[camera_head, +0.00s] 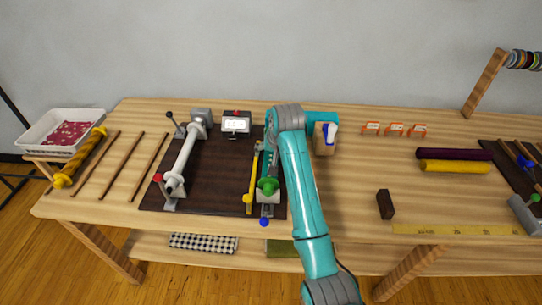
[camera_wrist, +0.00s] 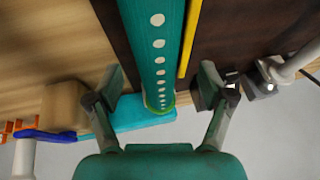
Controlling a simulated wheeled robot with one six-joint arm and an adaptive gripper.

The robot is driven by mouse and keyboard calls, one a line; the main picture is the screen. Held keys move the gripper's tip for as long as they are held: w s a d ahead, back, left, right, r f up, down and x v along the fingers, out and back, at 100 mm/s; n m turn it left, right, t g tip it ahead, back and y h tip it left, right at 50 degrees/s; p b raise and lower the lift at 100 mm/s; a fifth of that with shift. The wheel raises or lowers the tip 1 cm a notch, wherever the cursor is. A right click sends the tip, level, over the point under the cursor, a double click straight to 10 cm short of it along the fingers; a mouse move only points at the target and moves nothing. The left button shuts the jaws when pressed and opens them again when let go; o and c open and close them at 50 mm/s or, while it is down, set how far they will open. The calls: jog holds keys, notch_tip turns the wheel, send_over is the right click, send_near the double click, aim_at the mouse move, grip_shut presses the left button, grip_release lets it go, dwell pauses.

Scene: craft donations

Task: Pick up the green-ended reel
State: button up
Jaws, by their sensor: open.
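The green-ended reel is a teal roll with white dots (camera_wrist: 158,45). In the head view its near green end (camera_head: 268,187) shows on the dark mat, and my arm hides much of the rest. In the wrist view the roll runs from the top edge towards the middle, with a green rim (camera_wrist: 152,109) at its far end. My gripper (camera_wrist: 165,92) is open, with one finger on each side of the roll in that view. I see gaps between the fingers and the roll; I cannot tell the height difference. The head view hides the fingers behind my arm.
A yellow rod (camera_head: 252,175) lies just left of the reel. A white roll on a stand (camera_head: 185,155) is farther left on the mat. A wooden block (camera_head: 322,145) stands right of my arm, and a dark block (camera_head: 385,204) is nearer the front edge.

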aim_at(272, 156)
jog(key=shift+d+x, duration=0.1)
jog(key=shift+x, duration=1.1)
jog(key=shift+d+x, duration=0.15)
jog(key=shift+x, duration=1)
jog(key=shift+w, duration=0.2)
jog(key=c, duration=1.4)
